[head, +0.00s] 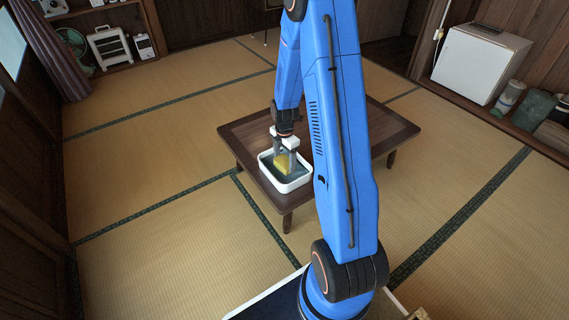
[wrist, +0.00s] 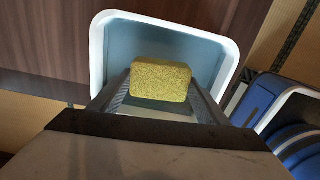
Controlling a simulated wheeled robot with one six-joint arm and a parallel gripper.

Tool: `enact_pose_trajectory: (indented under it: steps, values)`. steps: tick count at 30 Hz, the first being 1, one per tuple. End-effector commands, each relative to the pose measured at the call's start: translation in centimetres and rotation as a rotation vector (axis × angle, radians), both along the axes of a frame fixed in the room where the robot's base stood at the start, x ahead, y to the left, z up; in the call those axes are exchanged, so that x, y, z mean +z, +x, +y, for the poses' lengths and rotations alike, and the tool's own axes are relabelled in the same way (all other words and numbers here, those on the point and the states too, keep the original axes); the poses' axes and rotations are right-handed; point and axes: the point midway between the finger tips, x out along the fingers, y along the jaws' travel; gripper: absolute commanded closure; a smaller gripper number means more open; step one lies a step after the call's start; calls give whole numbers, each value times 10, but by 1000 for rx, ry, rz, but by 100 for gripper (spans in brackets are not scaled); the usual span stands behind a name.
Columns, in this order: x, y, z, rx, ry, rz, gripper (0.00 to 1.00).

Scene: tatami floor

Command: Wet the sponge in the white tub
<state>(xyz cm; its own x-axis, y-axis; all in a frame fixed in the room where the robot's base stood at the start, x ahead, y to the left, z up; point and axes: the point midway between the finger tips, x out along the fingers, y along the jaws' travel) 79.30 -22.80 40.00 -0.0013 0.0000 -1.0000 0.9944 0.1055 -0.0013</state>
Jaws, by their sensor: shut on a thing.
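The white tub (head: 302,184) stands on the low brown table near its front left edge. Its inside looks blue-grey; I cannot tell how deep any water is. My gripper (head: 285,157) points down into the tub and is shut on the yellow sponge (head: 282,163). In the wrist view the sponge (wrist: 160,80) sits between the two fingers, with the tub (wrist: 97,50) around it on the far side. The sponge is within the tub's outline; whether its underside touches the water or the bottom is hidden.
The low wooden table (head: 240,140) has bare top to the left of and behind the tub; my arm covers part of its right side. Tatami floor (head: 150,160) lies open around it. A white cabinet (head: 480,62) stands at the back right, beside several containers.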

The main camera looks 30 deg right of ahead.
Motion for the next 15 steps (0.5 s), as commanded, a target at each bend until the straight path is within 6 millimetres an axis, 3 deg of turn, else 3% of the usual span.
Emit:
enact_pose_trajectory:
  steps: [15]
  values:
    - [33, 0, 0, 0, -1, -1, 49]
